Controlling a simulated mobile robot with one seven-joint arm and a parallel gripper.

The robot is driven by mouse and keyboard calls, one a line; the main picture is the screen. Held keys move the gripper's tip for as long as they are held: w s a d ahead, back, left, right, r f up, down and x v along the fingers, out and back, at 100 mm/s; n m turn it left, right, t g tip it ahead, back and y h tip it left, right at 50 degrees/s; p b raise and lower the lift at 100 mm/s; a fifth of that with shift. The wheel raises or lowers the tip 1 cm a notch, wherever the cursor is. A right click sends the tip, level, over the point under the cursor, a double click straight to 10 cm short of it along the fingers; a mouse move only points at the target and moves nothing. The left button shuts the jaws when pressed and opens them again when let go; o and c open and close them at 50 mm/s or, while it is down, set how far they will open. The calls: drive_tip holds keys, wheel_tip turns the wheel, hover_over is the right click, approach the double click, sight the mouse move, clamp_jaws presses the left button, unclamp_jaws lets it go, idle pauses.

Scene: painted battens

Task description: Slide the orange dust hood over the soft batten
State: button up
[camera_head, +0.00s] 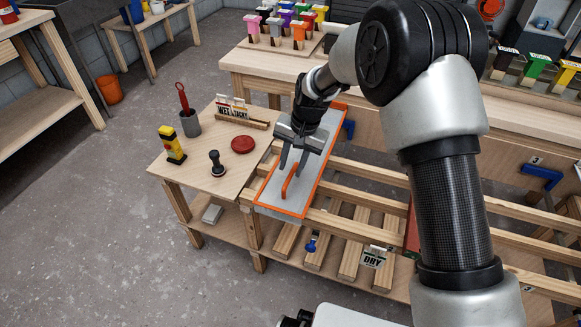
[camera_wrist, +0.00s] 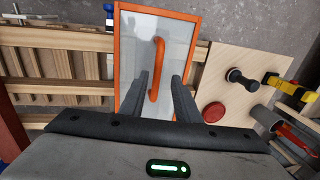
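The dust hood (camera_head: 305,183) is a long grey see-through panel with an orange rim and an orange handle (camera_head: 289,182). It lies across the left end of the slatted rack, beside the small table. In the wrist view the hood (camera_wrist: 131,60) fills the upper middle, its handle (camera_wrist: 157,68) upright in the picture. My gripper (camera_head: 293,170) points down over the hood, fingers apart and empty. In the wrist view the handle appears between the fingers (camera_wrist: 160,82); I cannot tell how far above it they are. I cannot tell which batten is soft.
Battens (camera_head: 354,244) and a DRY sign (camera_head: 373,257) are low on the rack.

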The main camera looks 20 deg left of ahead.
drive_tip(key=d+r+p, duration=0.2)
drive_tip(key=d+r, duration=0.1)
drive_tip(key=r, duration=1.2)
drive_tip(key=shift+r, duration=0.2)
drive_tip(key=s+d+r+t, duration=0.1)
drive_tip(key=s+d+r, duration=0.2)
drive_tip(key=d+r, duration=0.45)
drive_tip(key=s+d+r+t, duration=0.2)
drive_tip(key=s+d+r, duration=0.3)
drive_tip(key=d, duration=0.4)
drive_tip(key=s+d+r+t+h, duration=0.2)
drive_tip(key=s+d+t, duration=0.1)
drive_tip(key=s+d, duration=1.2)
wheel_tip(320, 180, up, 17)
drive_tip(key=p, duration=1.7)
drive_tip(key=shift+s+a+f, duration=0.15)
drive_tip(key=shift+s+a, duration=0.15)
drive_tip(key=shift+s, duration=0.05)
